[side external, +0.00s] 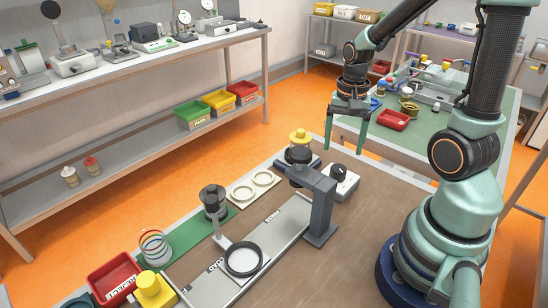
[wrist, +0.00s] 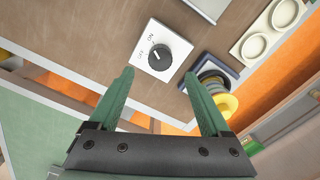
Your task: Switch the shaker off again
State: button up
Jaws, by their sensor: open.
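A white switch box with a round dark knob (wrist: 159,57) shows in the wrist view, with the labels OFF and ON on its face. A light mark is on the knob, but I cannot tell surely which label it points to. In the side view the white box (side external: 343,183) sits on the brown table beside a grey stand. My gripper (side external: 343,151) is open and empty, fingers pointing down, above and beyond the box. In the wrist view my gripper's fingertips (wrist: 159,73) are spread on either side of the knob, apart from it.
The grey stand (side external: 319,208) rises close to the box. A yellow-topped spool (side external: 299,137) stands behind it, near the table edge. A light plate with two rings (side external: 253,186) and a red reject bin (side external: 116,278) lie to the left. The brown tabletop right of the stand is clear.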

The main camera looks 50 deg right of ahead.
aim_at(339, 168)
jog(key=shift+f, duration=3.5)
grip_shut()
jog(key=n, duration=0.6)
jog(key=shift+n, duration=0.3)
jog(key=n, duration=0.5)
jog(key=shift+n, duration=0.3)
grip_release()
